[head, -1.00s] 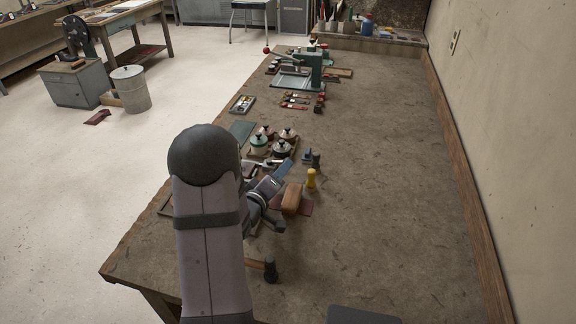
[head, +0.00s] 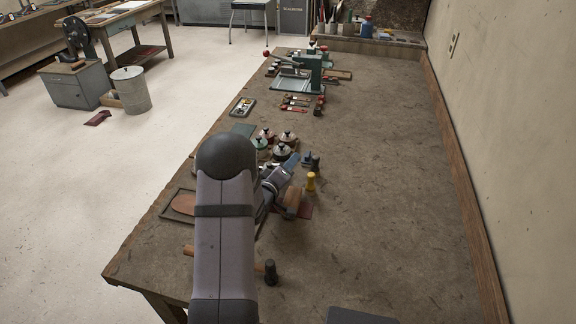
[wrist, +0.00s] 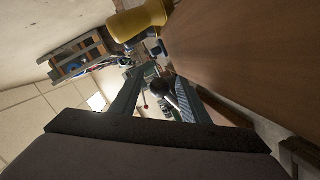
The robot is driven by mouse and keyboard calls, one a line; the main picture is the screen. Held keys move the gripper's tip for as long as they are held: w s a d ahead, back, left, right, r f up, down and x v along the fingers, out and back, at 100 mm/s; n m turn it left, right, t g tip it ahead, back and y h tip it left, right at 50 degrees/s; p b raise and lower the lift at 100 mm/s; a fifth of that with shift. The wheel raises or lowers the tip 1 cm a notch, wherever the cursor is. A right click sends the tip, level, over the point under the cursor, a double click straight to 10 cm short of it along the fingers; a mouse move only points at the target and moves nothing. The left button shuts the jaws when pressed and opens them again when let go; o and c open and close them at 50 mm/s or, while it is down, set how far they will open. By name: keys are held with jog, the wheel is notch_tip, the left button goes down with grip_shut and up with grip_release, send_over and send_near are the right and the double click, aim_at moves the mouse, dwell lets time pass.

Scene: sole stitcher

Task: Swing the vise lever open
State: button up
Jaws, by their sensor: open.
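My gripper (head: 278,178) is over the near half of the bench, beside a brown block and a yellow bottle. In the wrist view my gripper (wrist: 154,78) has its two fingers apart. A dark round knob (wrist: 158,87) with a pale rod shows between the fingers; I cannot tell for sure that it is the vise lever, or whether either finger touches it. The vise body is not clear in the head view, where my arm and gripper cover that part of the bench.
A yellow bottle (head: 310,181), a brown block (head: 292,198) and lidded pots (head: 287,138) crowd the gripper. A hammer (head: 270,270) and a tray with a sole (head: 183,204) lie nearer. A green press (head: 312,68) with a red-knobbed lever stands far back. The bench's right side is clear.

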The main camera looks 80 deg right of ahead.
jog(key=shift+c, duration=0.4)
grip_shut()
